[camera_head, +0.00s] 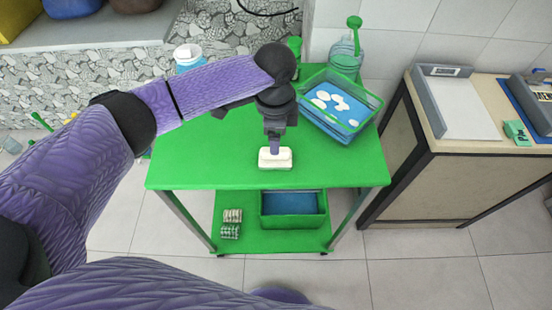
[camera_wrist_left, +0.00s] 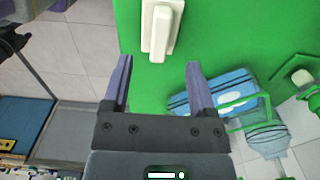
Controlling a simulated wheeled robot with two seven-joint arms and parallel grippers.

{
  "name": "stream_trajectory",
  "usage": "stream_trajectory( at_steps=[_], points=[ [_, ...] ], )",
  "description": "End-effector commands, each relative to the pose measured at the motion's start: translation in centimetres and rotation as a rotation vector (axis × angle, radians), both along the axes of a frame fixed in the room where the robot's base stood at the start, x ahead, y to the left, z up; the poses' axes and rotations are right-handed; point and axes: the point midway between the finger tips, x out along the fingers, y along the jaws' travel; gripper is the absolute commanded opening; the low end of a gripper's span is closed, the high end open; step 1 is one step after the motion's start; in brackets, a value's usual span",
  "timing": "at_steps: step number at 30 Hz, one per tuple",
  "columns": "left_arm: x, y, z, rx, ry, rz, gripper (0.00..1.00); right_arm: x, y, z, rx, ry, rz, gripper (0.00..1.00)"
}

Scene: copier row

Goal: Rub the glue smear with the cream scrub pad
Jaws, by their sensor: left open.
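The cream scrub pad (camera_head: 275,158), a pale block with a raised grip on top, lies on the green cart top (camera_head: 200,165) near its front edge. My left gripper (camera_head: 274,146) points down just over the pad. In the left wrist view, the gripper's two fingers (camera_wrist_left: 158,66) are apart with nothing between them, and the pad (camera_wrist_left: 162,28) lies beyond the fingertips. I cannot make out a glue smear in either view. A dark shape at the left wrist view's left edge may be my right gripper; its fingers are unclear.
A green basket (camera_head: 340,103) with white pieces over blue stands at the back right of the cart. A clear bottle (camera_head: 345,58) with a green top is behind it. A blue-lined bin (camera_head: 293,208) is on the lower shelf. A desk (camera_head: 455,160) stands at right.

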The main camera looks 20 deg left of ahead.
Motion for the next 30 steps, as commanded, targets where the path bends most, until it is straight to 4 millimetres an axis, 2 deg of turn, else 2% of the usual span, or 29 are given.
stream_trajectory(
  at_steps=[1,3,9,16,30],
  points=[
    [0.0,0.0,-2.0,0.000,0.003,0.000,0.74,-0.3,0.0,-2.0,0.000,0.007,0.002,0.59],
    [0.0,0.0,-3.2,-0.001,0.003,-0.001,0.74,-0.6,-0.3,-3.4,-0.004,0.016,0.002,0.59],
    [0.0,-0.1,-4.9,-0.002,0.000,0.001,0.74,-1.2,-1.4,-3.5,-0.021,0.029,0.006,0.59],
    [0.0,-0.1,-4.8,-0.002,-0.002,0.001,0.74,-1.5,-2.0,-3.4,-0.033,0.037,0.005,0.59],
    [0.0,-0.1,-4.8,-0.002,-0.001,0.001,0.24,-1.5,-1.4,-3.4,-0.023,0.036,0.000,0.59]
  ],
)
